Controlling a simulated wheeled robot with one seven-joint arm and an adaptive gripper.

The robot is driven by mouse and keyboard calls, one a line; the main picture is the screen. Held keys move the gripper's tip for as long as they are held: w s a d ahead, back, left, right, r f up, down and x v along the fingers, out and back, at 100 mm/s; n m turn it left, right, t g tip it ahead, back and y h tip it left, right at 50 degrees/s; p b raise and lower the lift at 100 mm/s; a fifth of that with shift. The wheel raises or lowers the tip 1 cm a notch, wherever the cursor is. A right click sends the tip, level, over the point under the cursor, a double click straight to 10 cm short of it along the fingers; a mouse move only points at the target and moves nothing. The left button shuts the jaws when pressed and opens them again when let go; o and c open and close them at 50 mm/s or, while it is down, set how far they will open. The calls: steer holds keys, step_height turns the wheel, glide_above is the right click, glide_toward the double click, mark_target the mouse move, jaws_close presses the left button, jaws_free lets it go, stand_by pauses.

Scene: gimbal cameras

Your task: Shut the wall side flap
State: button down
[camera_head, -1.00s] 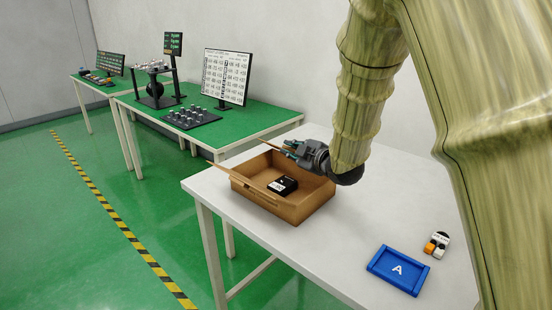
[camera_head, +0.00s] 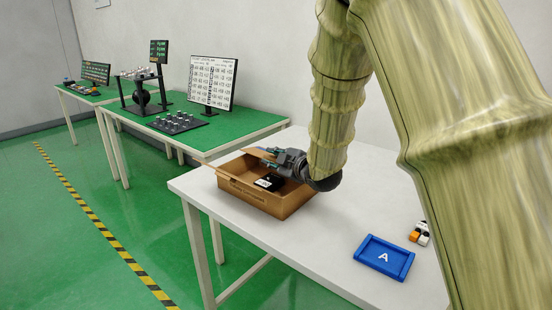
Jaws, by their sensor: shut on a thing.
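An open brown cardboard box (camera_head: 250,196) stands on the white table. A black item (camera_head: 268,183) with a white label lies inside it. My gripper (camera_head: 270,155) is over the box's far, wall-side part, with its fingers pointing left. A strip of brown flap (camera_head: 250,152) shows at the fingertips, and the gripper is shut on it as far as I can see. The gripper and wrist hide much of the far rim. The near side's flap does not stand out clearly.
A blue tray (camera_head: 384,258) marked A lies at the table's front right. A small orange, white and black item (camera_head: 419,233) is beside it, partly behind my arm. A green-topped table (camera_head: 215,132) with a screen and parts stands at the back left. The white table between box and tray is clear.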

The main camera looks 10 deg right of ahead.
steer(key=shift+s+a+f, duration=0.1)
steer(key=shift+f, duration=0.15)
steer(key=c, duration=1.5)
jaws_free()
steer(key=shift+r, duration=0.15)
steer(key=shift+s, duration=0.15)
steer(key=v, duration=1.1)
steer(key=shift+s+d, duration=0.2)
